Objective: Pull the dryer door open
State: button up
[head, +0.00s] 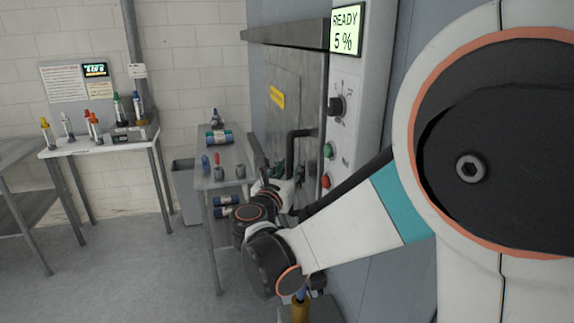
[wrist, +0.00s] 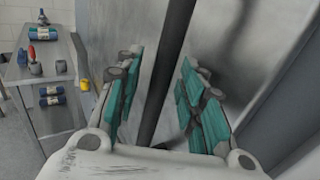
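The dryer door (head: 285,90) is a grey metal panel with a yellow label, seen at a steep angle in the head view. It looks shut. A dark bent handle (head: 291,150) stands out from its right part. My gripper (head: 283,190) is low at the door front, near the handle, its fingers partly hidden by my own arm. In the wrist view my gripper (wrist: 163,95) has its teal-padded fingers spread apart. A dark upright bar (wrist: 166,70), apparently the handle, runs between them with gaps showing. I cannot tell whether either finger touches it.
The control panel has a green "READY 5 %" display (head: 345,29), a black knob (head: 336,106), a green button (head: 328,150) and a red button (head: 325,181). A small metal table (head: 232,181) with cups and blue rolls stands left of the door. Open floor (head: 130,265) lies further left.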

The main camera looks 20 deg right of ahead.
jog(key=shift+w+d, duration=0.1)
grip_shut()
jog(key=shift+w, duration=0.1)
